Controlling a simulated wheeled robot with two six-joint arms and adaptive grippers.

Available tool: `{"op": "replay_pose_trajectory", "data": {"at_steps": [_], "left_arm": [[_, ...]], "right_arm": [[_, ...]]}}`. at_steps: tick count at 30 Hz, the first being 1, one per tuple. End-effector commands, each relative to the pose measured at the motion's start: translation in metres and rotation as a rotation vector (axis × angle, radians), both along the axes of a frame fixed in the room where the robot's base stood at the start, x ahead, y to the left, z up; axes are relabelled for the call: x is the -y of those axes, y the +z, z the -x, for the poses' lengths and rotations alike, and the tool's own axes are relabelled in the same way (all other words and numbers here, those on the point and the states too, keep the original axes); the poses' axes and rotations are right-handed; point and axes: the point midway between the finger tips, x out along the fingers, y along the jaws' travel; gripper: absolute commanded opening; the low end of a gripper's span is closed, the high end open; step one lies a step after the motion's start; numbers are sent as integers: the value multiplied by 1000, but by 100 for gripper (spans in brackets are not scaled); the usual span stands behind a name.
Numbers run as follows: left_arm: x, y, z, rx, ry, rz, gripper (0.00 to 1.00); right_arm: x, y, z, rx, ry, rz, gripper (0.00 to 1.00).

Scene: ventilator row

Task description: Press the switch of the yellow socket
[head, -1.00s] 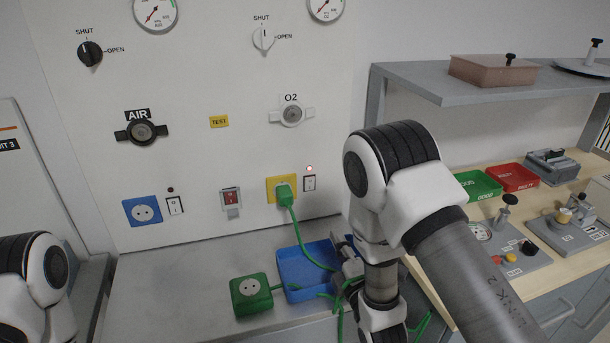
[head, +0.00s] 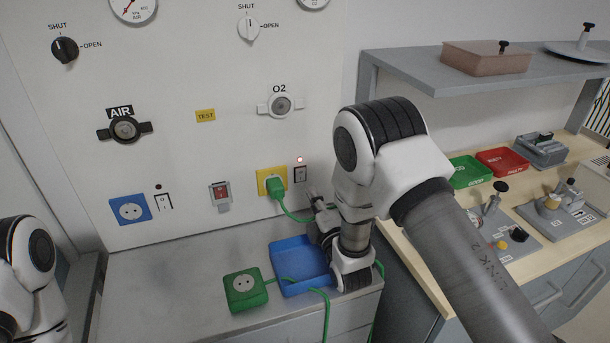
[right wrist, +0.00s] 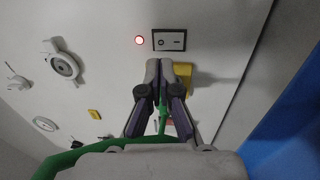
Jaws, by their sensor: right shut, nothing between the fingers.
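The yellow socket (head: 264,174) is on the white wall panel with a green plug (head: 276,188) in it. Its switch (head: 300,174) is just to its right, under a lit red lamp (head: 300,160). My right gripper (head: 312,192) is shut and empty, its tips a little below and right of the switch. In the right wrist view the shut fingertips (right wrist: 160,66) point at the panel just below the switch (right wrist: 169,40). The yellow socket (right wrist: 184,72) is partly hidden behind them. I see no clear contact with the switch. My left gripper is out of view.
A green cable (head: 294,216) runs from the plug behind my right gripper. A blue tray (head: 291,286) and green socket box (head: 245,289) are on the counter below.

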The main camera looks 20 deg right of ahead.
Motion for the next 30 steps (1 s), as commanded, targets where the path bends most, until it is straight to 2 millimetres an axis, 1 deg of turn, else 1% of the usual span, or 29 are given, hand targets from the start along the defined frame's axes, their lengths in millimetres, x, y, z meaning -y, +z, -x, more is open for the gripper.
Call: {"op": "replay_pose_trajectory", "data": {"at_steps": [1,3,6,10,14,21,23,24,26,30], "left_arm": [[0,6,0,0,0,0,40],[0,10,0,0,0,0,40],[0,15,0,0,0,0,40],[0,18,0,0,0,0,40],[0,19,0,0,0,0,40],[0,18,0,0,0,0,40],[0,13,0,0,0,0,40],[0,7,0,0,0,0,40],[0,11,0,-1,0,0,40],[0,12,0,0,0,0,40]], "right_arm": [[0,4,-11,2,-1,-1,0],[0,7,-26,3,-1,-1,0],[-1,8,-43,1,-1,0,0],[-2,8,-57,1,-1,0,0],[-2,7,-62,-1,-1,0,0],[-2,7,-62,-1,-1,0,0],[-2,6,-64,1,-1,0,0],[-2,5,-66,2,-1,0,0],[-2,9,-66,-1,-1,0,0],[-2,9,-66,-1,-1,0,0]]}}
